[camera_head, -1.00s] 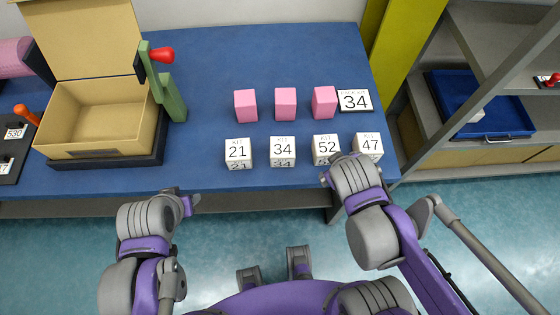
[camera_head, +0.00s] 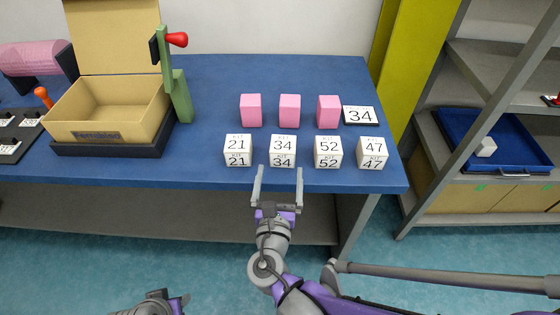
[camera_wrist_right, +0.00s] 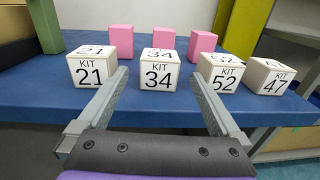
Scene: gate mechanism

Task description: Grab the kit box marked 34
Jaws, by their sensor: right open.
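The kit box marked 34 (camera_head: 283,151) is a white cube near the front edge of the blue table, between the boxes marked 21 (camera_head: 238,151) and 52 (camera_head: 328,152). My right gripper (camera_head: 278,172) is open and empty just in front of box 34, its two fingers pointing at it. In the right wrist view, box 34 (camera_wrist_right: 159,70) stands ahead, between and beyond the fingertips (camera_wrist_right: 158,76). My left gripper (camera_head: 180,303) is partly in view at the bottom, below the table edge; its jaw state is unclear.
Box 47 (camera_head: 373,153) stands right of box 52. Several pink blocks (camera_head: 289,111) and a 34 sign (camera_head: 359,115) are behind the boxes. An open tan box (camera_head: 110,112) and a green lever stand (camera_head: 177,95) are at left. A shelf with a blue tray (camera_head: 500,161) is at right.

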